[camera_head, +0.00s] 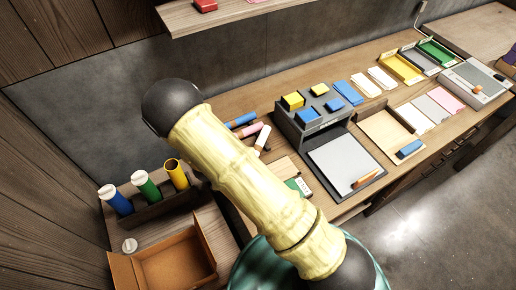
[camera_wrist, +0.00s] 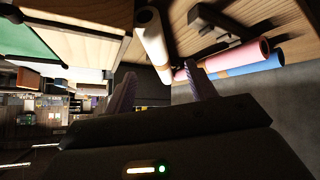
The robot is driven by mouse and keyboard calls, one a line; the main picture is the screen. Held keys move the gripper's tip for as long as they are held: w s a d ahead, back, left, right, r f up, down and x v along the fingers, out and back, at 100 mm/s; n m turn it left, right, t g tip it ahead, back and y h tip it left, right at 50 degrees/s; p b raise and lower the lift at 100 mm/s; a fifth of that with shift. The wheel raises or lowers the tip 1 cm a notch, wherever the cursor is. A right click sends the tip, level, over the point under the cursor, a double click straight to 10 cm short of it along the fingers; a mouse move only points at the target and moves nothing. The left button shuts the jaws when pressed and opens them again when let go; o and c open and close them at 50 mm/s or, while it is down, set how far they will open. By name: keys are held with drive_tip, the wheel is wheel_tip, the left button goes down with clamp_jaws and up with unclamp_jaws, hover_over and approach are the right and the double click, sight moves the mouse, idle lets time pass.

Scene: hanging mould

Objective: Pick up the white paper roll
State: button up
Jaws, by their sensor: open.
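The white paper roll (camera_wrist: 152,42) shows in the wrist view at the top middle, lying on the wooden bench, its near end towards me. In the head view the white roll (camera_head: 262,137) lies beside a pink roll (camera_head: 245,134) and a blue roll (camera_head: 241,120), partly behind my arm. My gripper (camera_wrist: 160,68) is open, with one finger on each side of the roll's near end in the wrist picture. I cannot tell whether the roll is between the fingers or beyond them; no contact is clear. My gripper is hidden in the head view.
The pink roll (camera_wrist: 235,57) and blue roll (camera_wrist: 258,67) lie just right of the white one in the wrist view. A dark rack with upright tubes (camera_head: 147,210) and an open cardboard box (camera_head: 178,265) stand left. A grey block organiser (camera_head: 293,130) stands right of the rolls.

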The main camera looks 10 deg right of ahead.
sight(257, 149)
drive_tip(key=x, duration=0.2)
drive_tip(key=shift+w+d+f, duration=0.15)
drive_tip(key=shift+f, duration=0.15)
drive_tip(key=shift+d, duration=0.1)
drive_tip(key=shift+w+d+f+p, duration=0.15)
drive_tip(key=shift+p, duration=0.15)
drive_tip(key=p+x, duration=0.1)
drive_tip(key=x, duration=0.3)
drive_tip(key=shift+d, duration=0.2)
drive_tip(key=shift+w+f+p, duration=0.2)
drive_tip(key=shift+f+p, duration=0.05)
drive_tip(key=shift+p, duration=0.05)
